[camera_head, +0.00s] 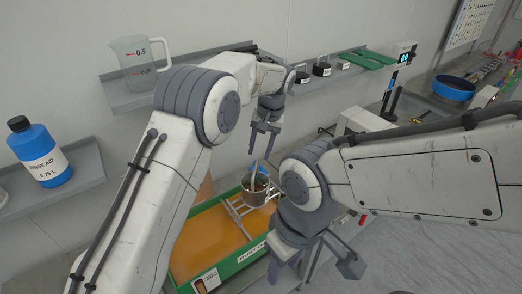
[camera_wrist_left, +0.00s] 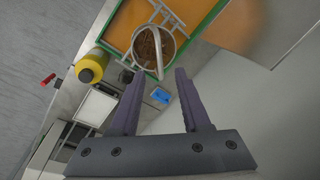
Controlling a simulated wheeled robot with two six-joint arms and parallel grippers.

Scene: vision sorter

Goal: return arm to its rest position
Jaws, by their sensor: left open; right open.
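My left gripper (camera_head: 264,138) is open and empty, pointing down in the upper middle of the head view. Its two fingers (camera_wrist_left: 158,100) stand apart in the left wrist view with nothing between them. My right gripper (camera_head: 318,262) is open and empty at the lower middle of the head view, lower and nearer. A metal pot (camera_head: 254,195) with brown contents stands below my left gripper, by a white rack on the orange and green tray (camera_head: 228,272). In the left wrist view the pot (camera_wrist_left: 154,48) and its handle show beyond the fingertips.
A clear measuring jug (camera_head: 138,68) and a blue rinse-aid bottle (camera_head: 42,155) stand on wall shelves at left. Dark jars (camera_head: 321,69) stand on the back shelf. A blue bowl (camera_head: 453,87) is at right. A yellow bottle (camera_wrist_left: 92,66) and a blue object (camera_wrist_left: 160,96) lie near the tray.

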